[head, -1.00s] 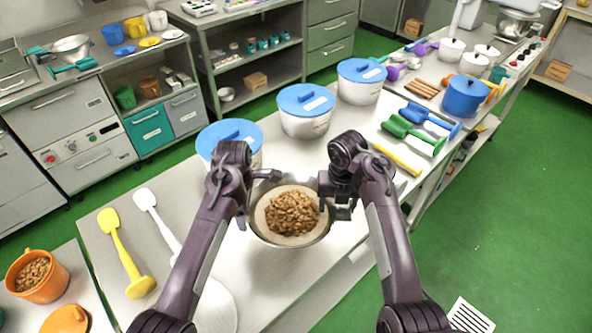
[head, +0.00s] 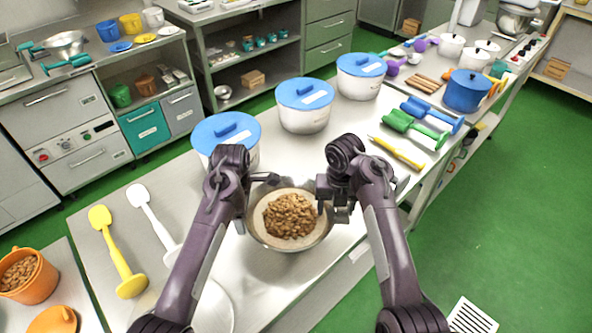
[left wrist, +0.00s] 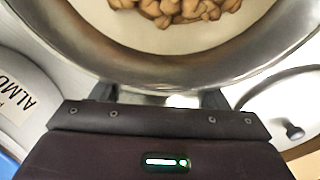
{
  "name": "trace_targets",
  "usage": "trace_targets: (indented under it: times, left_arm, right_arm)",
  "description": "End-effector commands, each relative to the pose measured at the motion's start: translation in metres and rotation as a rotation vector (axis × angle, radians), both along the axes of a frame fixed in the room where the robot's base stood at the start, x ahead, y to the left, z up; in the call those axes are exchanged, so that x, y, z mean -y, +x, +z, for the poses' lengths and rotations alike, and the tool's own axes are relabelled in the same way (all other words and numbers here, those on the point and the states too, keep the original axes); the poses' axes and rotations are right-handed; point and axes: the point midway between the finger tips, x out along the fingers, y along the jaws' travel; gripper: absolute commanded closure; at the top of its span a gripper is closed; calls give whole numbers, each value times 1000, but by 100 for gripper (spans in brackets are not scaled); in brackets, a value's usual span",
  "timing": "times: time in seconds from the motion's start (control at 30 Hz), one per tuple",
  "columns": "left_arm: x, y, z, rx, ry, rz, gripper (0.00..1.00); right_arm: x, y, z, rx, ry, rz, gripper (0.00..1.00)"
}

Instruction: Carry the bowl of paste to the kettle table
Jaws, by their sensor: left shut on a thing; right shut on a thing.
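The metal bowl (head: 290,247) holds pale paste with a heap of brown nuts (head: 290,215) on top. It is level, over the front part of the steel table; I cannot tell how far above the top it is. My left gripper (head: 262,181) is shut on its left rim, and my right gripper (head: 326,196) is shut on its right rim. In the left wrist view the bowl (left wrist: 190,70) fills the top, with the left fingertips (left wrist: 172,98) at its rim. I cannot tell for sure which table is the kettle table.
White tubs with blue lids (head: 305,93) stand along the table's back edge. Yellow (head: 118,255) and white (head: 152,222) paddles lie at left, green paddles (head: 415,128) at right. An orange bucket (head: 28,276) stands lower left. A blue pot (head: 467,91) stands far right. Green floor is open at right.

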Motion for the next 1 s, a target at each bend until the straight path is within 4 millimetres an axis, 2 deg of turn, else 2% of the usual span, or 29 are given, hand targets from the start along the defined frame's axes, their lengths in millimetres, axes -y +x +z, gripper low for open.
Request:
trace_targets:
  times: [0.03, 0.2, 0.23, 0.37, 0.7, 0.77, 1.0]
  left_arm:
    - [-1, 1, -3, 2, 1, -6, 100]
    - [-1, 1, -13, 2, 1, -6, 100]
    - [-1, 0, -11, 0, 1, -6, 28]
    - [-1, 0, -11, 0, 1, -4, 11]
    - [0, 1, -8, 1, 1, -1, 10]
    - [0, 1, -2, 2, 1, -1, 10]
    - [0, 1, 38, 3, 2, -2, 10]
  right_arm:
    - [5, 0, -7, -4, -7, -14, 100]
    - [5, 0, -17, -4, -7, -13, 100]
    - [5, -1, -15, -8, -8, -14, 38]
    - [4, -1, -14, -6, -6, -10, 21]
    - [1, 0, -12, -2, -2, -3, 20]
    - [1, 0, -12, -1, -2, -2, 20]
    - [1, 0, -12, 0, -1, -1, 20]
